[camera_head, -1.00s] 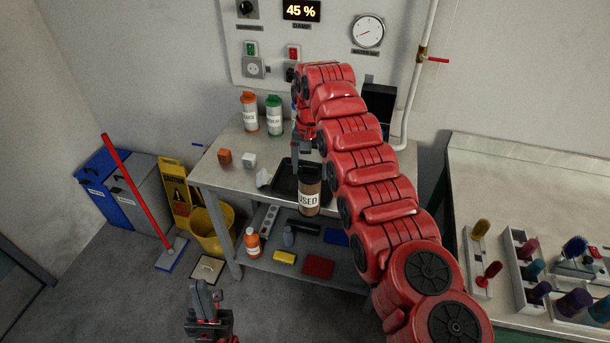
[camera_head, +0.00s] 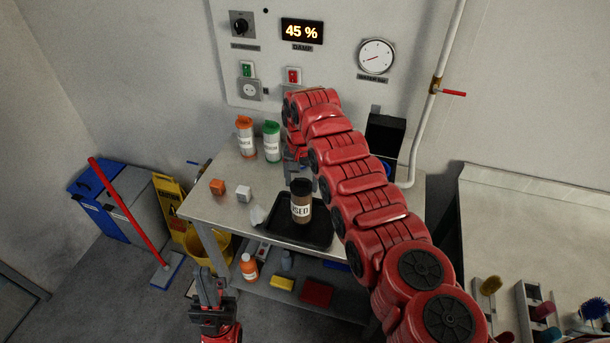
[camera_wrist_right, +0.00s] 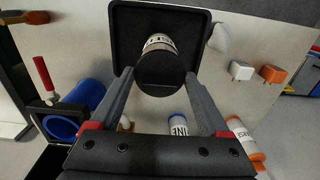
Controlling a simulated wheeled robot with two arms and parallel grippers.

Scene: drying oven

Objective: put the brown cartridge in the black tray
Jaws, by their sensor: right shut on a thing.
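The brown cartridge (camera_head: 301,214) has a dark cap and a white label reading "USED". It stands upright over the black tray (camera_head: 318,238) on the bench; I cannot tell whether its base touches the tray. My right gripper (camera_head: 298,172) is shut on the cartridge, reaching it from the wall side, and is partly hidden by my red arm. In the right wrist view, the cartridge (camera_wrist_right: 162,70) is between the two grey fingers, with the tray (camera_wrist_right: 125,40) behind it. My left gripper (camera_head: 207,272) is empty, low in front of the bench; its opening is unclear.
Orange-capped (camera_head: 246,140) and green-capped (camera_head: 272,143) bottles stand at the bench's back left. Orange (camera_head: 217,187) and white (camera_head: 244,194) blocks lie left of the tray, with a crumpled white piece (camera_head: 258,215) at its edge. A second bench (camera_head: 530,220) is at right.

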